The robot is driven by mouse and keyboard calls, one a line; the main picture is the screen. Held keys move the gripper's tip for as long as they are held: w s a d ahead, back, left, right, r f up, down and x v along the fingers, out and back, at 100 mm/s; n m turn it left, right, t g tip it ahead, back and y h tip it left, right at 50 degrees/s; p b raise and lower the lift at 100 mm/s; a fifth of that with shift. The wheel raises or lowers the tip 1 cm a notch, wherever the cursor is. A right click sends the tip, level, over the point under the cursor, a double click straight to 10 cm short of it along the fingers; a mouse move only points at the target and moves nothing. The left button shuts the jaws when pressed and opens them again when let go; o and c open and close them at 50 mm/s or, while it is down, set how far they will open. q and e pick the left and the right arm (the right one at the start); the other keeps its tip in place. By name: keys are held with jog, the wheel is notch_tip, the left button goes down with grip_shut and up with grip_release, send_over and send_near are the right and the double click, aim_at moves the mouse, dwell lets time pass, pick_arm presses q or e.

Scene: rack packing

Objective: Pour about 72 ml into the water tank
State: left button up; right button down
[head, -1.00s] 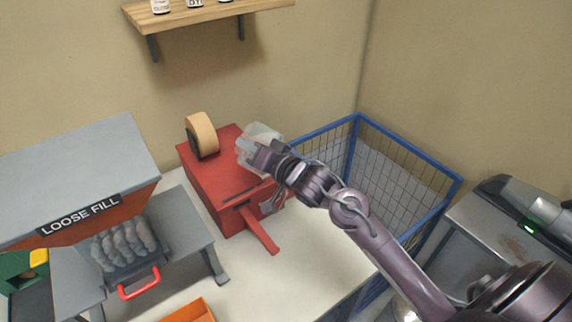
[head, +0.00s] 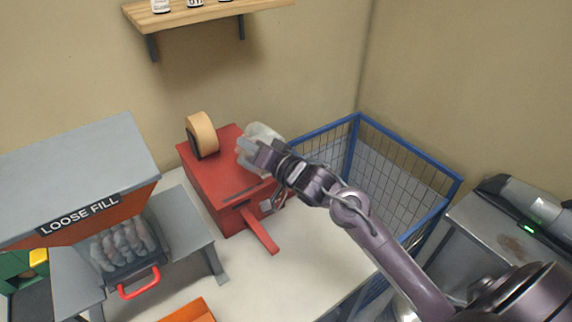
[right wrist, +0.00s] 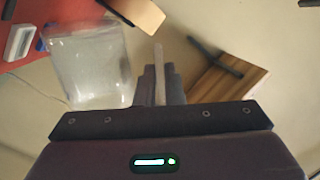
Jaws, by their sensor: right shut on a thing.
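A clear, see-through jug (head: 262,133) is held over the back right of the red tape dispenser (head: 225,185). My right gripper (head: 262,157) is shut on it, and its fingers hide part of it. In the right wrist view the jug (right wrist: 90,65) is beside the fingers (right wrist: 158,80) and looks tilted. The water level inside is not clear. A small white box with a blue-grey inside (right wrist: 20,40) sits on the red dispenser at the upper left; I cannot tell whether it is the water tank. My left gripper is out of view.
A tan tape roll (head: 202,133) stands on the dispenser, and a red lever (head: 260,232) sticks out in front. A blue wire basket (head: 400,150) is to the right. The loose fill hopper (head: 75,180) stands at left. A wooden shelf (head: 205,12) is above.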

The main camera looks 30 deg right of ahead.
jog(key=shift+d+f+m, duration=0.15)
jog(key=shift+d+m, duration=0.25)
jog(key=shift+d, duration=0.05)
dwell(1.1)
jog(key=shift+a, duration=0.15)
jog(key=shift+s+a+r+n+p, duration=0.1)
jog(key=shift+a+r+n+p, duration=0.1)
jog(key=shift+r+n, duration=0.2)
jog(key=shift+s+a+r+n+p, duration=0.1)
jog(key=shift+r+n+p, duration=0.05)
jog(key=shift+r+n, duration=0.25)
jog(key=a+f+n+b, duration=0.2)
jog(key=s+a+f+n+b, duration=0.1)
jog(key=a+f+n+b, duration=0.1)
jog(key=n, duration=0.1)
jog(key=shift+s+a+b, duration=0.1)
jog(key=shift+s+b, duration=0.1)
jog(key=shift+b, duration=0.15)
jog(key=shift+f, duration=0.1)
dwell(0.8)
